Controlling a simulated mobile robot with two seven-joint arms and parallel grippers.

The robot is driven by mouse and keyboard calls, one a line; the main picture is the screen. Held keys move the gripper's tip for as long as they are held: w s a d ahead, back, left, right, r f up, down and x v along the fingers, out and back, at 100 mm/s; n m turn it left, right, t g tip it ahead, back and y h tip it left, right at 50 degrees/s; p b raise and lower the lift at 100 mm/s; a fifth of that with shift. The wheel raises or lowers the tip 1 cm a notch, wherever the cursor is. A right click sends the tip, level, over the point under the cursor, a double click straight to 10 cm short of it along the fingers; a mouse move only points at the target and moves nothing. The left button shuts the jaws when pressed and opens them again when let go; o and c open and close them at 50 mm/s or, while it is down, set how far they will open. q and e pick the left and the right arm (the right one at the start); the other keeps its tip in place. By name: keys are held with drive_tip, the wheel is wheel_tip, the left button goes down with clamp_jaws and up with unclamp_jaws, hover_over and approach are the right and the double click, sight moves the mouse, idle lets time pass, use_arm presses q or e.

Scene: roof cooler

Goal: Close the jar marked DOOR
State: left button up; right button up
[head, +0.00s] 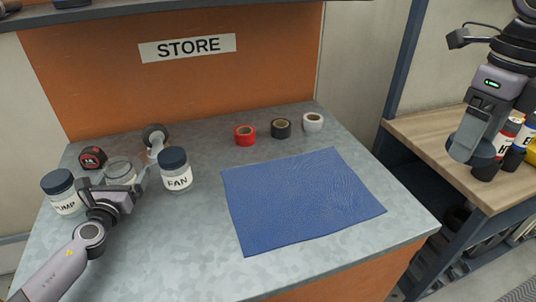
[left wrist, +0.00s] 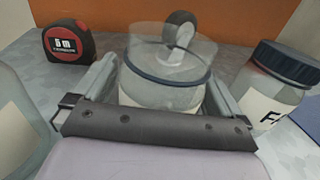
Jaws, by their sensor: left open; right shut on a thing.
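A clear glass jar without a lid (head: 121,171) stands on the metal table between the PUMP and FAN jars. Its lettering is not readable. In the left wrist view the open jar (left wrist: 165,75) sits between my left gripper's fingers, with a dark ring round it. My left gripper (head: 130,183) is open around the jar; I cannot tell if the fingers touch it. My right gripper (head: 474,158) is far right, over the wooden bench, shut on a dark round thing (head: 485,154) that looks like a lid, partly hidden by the gripper.
Lidded jars PUMP (head: 64,191) and FAN (head: 176,170) flank the open jar closely. A red tape measure (head: 92,157) and a dark-rimmed grey object (head: 154,137) stand behind. Several tape rolls (head: 280,128) line the back. A blue mat (head: 300,200) lies flat. Bottles (head: 512,145) stand near my right gripper.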

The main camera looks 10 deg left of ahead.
sight(121, 160)
use_arm(q)
drive_tip(key=shift+w, duration=0.3)
drive_tip(key=c, duration=1)
drive_tip(key=shift+r, duration=0.2)
drive_tip(key=shift+r+p, duration=0.8)
drive_tip(key=shift+r, duration=0.65)
use_arm(e)
drive_tip(key=shift+r, duration=0.8)
use_arm(q)
drive_tip(key=shift+a+r, duration=0.1)
drive_tip(key=shift+r, duration=0.25)
use_arm(e)
drive_tip(key=shift+f, duration=0.2)
use_arm(q)
wheel_tip(121, 160, up, 16)
drive_tip(key=shift+r, duration=0.1)
